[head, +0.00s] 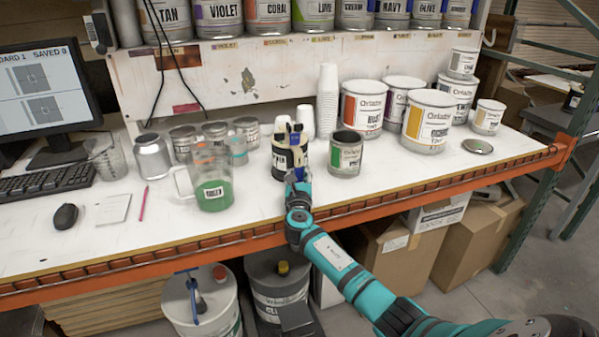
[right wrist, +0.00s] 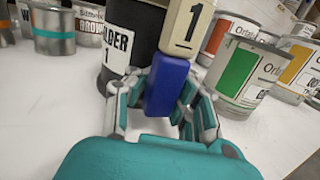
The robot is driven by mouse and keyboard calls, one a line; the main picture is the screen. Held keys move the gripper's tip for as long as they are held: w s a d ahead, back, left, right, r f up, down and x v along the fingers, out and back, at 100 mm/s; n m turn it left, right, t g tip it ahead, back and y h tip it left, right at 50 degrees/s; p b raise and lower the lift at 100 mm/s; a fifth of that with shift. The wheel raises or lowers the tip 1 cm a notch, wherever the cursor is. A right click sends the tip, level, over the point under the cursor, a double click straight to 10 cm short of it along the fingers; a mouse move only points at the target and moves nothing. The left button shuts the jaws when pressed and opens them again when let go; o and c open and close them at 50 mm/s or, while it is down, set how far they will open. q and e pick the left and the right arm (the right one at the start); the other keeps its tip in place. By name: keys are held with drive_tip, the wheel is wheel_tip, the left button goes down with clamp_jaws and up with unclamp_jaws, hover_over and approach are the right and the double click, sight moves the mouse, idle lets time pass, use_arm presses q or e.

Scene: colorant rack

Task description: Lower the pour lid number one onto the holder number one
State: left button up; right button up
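The pour lid number one shows in the right wrist view as a cream block marked "1" (right wrist: 187,24) with a blue grip part (right wrist: 167,84); its blue part (head: 296,139) also shows in the head view. My right gripper (right wrist: 160,92) has its fingers closed around the blue part; in the head view it (head: 296,176) is at the front of the holder. Holder number one (right wrist: 140,35) is a black cylinder with a white label, standing upright on the bench behind the lid. I cannot tell whether lid and holder touch. My left gripper is not in view.
An open can with a green label (head: 345,155) stands close right of the holder. A jug with green liquid (head: 213,190) stands to the left. Larger cans (head: 428,122) and stacked white cups (head: 327,95) are behind.

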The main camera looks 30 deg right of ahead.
drive_tip(key=o, duration=0.4)
drive_tip(key=shift+g, duration=0.3)
drive_tip(key=f, duration=0.4)
drive_tip(key=shift+s+a, duration=0.3)
drive_tip(key=shift+a, duration=0.05)
drive_tip(key=shift+s+a, duration=0.1)
drive_tip(key=shift+a, duration=0.05)
drive_tip(key=shift+s+a, duration=0.3)
drive_tip(key=shift+s, duration=0.1)
drive_tip(key=s, duration=0.1)
drive_tip(key=s+a+r, duration=0.2)
drive_tip(key=s, duration=0.1)
drive_tip(key=shift+a, duration=0.25)
drive_tip(key=shift+s+a+r, duration=0.25)
drive_tip(key=shift+s+r, duration=0.4)
drive_tip(key=shift+r, duration=0.05)
drive_tip(key=shift+w+d, duration=0.1)
